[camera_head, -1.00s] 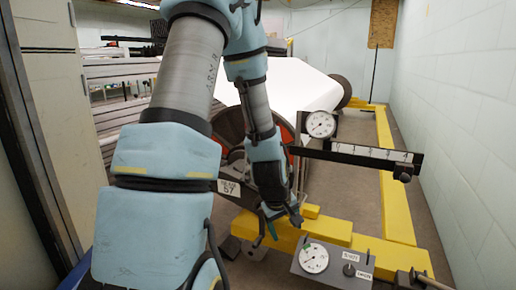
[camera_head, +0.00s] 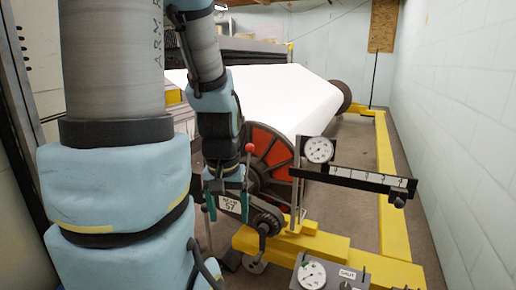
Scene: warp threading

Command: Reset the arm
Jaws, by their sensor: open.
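My gripper (camera_head: 226,203) hangs at the end of my blue and grey arm, left of centre in the head view. Its fingers point down and stand apart, with nothing seen between them. It appears in front of the white tag marked 57 (camera_head: 229,204) and left of the red and black beam end wheel (camera_head: 277,150). The gap between gripper and tag cannot be judged. My arm hides much of the left side.
A white roll (camera_head: 290,95) lies behind the wheel. A round gauge (camera_head: 318,150) and a black scale bar (camera_head: 365,179) stick out to the right. A control box (camera_head: 345,278) with a dial sits on the yellow frame (camera_head: 392,225). A pale wall (camera_head: 455,120) bounds the right.

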